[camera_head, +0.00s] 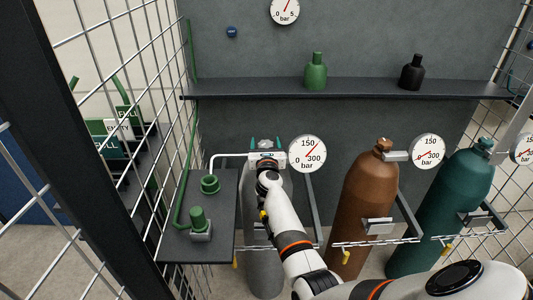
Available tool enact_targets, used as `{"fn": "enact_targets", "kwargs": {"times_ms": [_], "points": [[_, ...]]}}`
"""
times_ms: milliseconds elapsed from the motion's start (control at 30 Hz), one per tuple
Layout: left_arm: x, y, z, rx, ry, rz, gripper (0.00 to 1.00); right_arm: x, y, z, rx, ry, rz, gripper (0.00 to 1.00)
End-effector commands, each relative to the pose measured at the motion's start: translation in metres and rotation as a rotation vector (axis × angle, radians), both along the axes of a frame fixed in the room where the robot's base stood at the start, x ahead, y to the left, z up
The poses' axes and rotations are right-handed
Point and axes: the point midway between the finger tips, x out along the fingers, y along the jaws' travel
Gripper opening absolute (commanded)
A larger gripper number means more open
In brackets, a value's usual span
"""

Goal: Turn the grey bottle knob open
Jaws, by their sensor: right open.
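The grey bottle (264,262) stands upright at the middle left, partly hidden behind my right arm. Its knob at the top is mostly hidden by my right gripper (266,150), which is open at the valve block and seen from behind. Small teal pieces show on both sides there; I cannot tell whether they belong to the knob or the fingertips. Contact with the knob cannot be made out. A round gauge (307,153) sits just right of the valve. My left gripper is out of view.
A brown bottle (368,205) and a teal bottle (455,210) stand to the right, with gauges. A dark bench (222,245) with green fittings is left of the grey bottle. A shelf (260,88) runs behind. Wire mesh (110,130) closes the left side.

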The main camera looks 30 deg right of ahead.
Motion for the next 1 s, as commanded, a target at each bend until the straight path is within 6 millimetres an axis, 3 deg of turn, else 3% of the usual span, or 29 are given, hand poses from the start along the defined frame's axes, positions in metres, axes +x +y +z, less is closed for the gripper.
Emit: {"fn": "enact_targets", "kwargs": {"times_ms": [167,500,1000], "points": [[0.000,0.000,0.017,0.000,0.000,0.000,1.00,-0.033,0.019,0.002,0.004,0.002,0.000,0.66],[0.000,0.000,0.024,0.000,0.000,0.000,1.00,-0.084,0.050,0.000,0.003,0.002,0.001,0.66],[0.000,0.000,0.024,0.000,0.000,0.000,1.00,-0.092,0.054,0.000,0.001,0.002,0.000,0.66]]}}
